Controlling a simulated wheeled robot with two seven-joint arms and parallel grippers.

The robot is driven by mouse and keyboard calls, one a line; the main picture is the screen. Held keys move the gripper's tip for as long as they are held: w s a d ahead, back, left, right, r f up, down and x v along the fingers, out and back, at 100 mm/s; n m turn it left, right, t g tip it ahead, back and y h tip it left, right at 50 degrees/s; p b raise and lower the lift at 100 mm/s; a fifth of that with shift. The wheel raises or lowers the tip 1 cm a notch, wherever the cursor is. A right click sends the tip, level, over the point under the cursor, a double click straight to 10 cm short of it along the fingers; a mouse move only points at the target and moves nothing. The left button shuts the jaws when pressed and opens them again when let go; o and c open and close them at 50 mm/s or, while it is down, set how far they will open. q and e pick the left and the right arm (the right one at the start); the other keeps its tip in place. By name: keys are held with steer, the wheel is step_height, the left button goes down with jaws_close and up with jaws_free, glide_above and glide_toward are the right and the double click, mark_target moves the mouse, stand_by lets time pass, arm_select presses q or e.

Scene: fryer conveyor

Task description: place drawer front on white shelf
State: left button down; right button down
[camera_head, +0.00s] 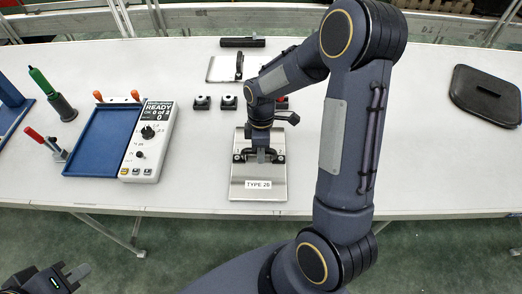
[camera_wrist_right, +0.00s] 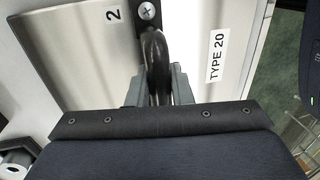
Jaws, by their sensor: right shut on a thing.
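The drawer front is a brushed metal plate (camera_head: 258,190) with a "TYPE 20" label and a dark handle. It lies on the white table near its front edge in the head view. In the right wrist view its metal face (camera_wrist_right: 197,40) shows with the label. My right gripper (camera_head: 260,155) is above the plate, shut on the dark handle (camera_wrist_right: 154,55). I cannot single out a white shelf.
A blue tray (camera_head: 103,142) beside a control box (camera_head: 150,140) reading "READY" stands left. Several small dark blocks (camera_head: 228,102), another metal plate (camera_head: 222,70) and a black bar (camera_head: 242,42) lie behind. A black lid (camera_head: 487,95) is far right. The table's right front is clear.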

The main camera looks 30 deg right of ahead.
steer(key=c, duration=1.3)
jaws_free()
step_height(320, 180, up, 12)
steer(key=w+d, duration=0.1)
steer(key=w, duration=0.1)
steer(key=s+a+r+m+t+y, duration=0.1)
steer(key=s+a+r+m+t, duration=0.1)
steer(key=s+m, duration=0.4)
steer(key=s+a+r+m+t+y, duration=0.1)
steer(key=s+a+r+m+t, duration=0.2)
steer(key=s, duration=0.9)
steer(key=shift+s+a+r+m+t+y, duration=0.15)
steer(key=shift+s+a+m+t+y, duration=0.2)
steer(key=shift+m+t, duration=1.4)
steer(key=shift+m+g, duration=0.55)
